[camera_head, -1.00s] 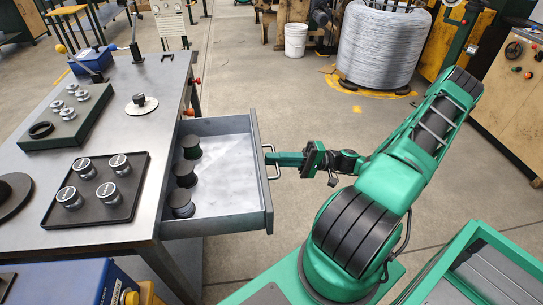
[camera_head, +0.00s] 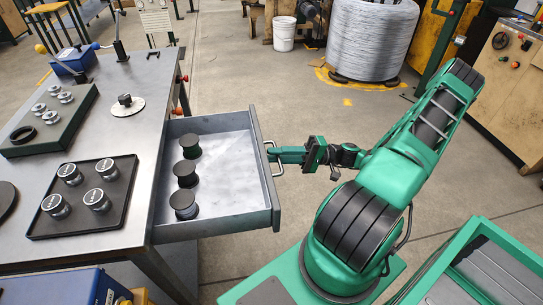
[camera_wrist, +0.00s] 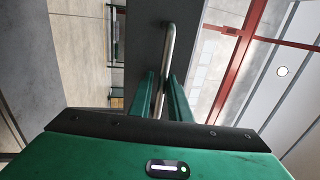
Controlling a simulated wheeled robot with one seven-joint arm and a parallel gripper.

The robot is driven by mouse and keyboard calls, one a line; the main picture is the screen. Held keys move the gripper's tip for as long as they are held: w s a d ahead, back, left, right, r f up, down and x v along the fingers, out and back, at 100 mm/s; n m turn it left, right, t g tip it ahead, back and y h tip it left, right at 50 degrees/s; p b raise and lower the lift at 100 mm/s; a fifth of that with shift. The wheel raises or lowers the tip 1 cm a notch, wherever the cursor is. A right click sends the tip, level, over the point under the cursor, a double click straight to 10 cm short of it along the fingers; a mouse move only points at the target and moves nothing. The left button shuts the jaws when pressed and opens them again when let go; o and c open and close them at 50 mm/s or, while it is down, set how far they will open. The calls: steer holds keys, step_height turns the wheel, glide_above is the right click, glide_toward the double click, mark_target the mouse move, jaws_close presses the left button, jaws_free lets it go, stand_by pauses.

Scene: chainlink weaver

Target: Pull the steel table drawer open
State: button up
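The steel table drawer (camera_head: 228,212) stands well out from the right side of the grey steel table (camera_head: 120,140). Its grey floor is exposed, with three dark round pieces (camera_head: 186,174) in a row along the table side. A bent metal bar handle (camera_head: 278,172) sits on the drawer front. It also shows in the wrist view (camera_wrist: 168,45). My gripper (camera_head: 273,155) reaches the handle from the right. In the wrist view, its green fingers (camera_wrist: 162,88) lie close on both sides of the bar, shut on it. The fingertip contact is partly hidden.
A black tray with silver-topped pieces (camera_head: 38,236) and a dark green block (camera_head: 16,148) are on the table. A green-framed bin (camera_head: 472,226) stands at lower right. A wire coil (camera_head: 370,40) and white bucket (camera_head: 284,44) stand behind.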

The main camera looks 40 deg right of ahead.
steer(key=v, duration=1.1)
steer(key=shift+w+a, duration=0.1)
steer(key=shift+a, duration=0.05)
stand_by(0.3)
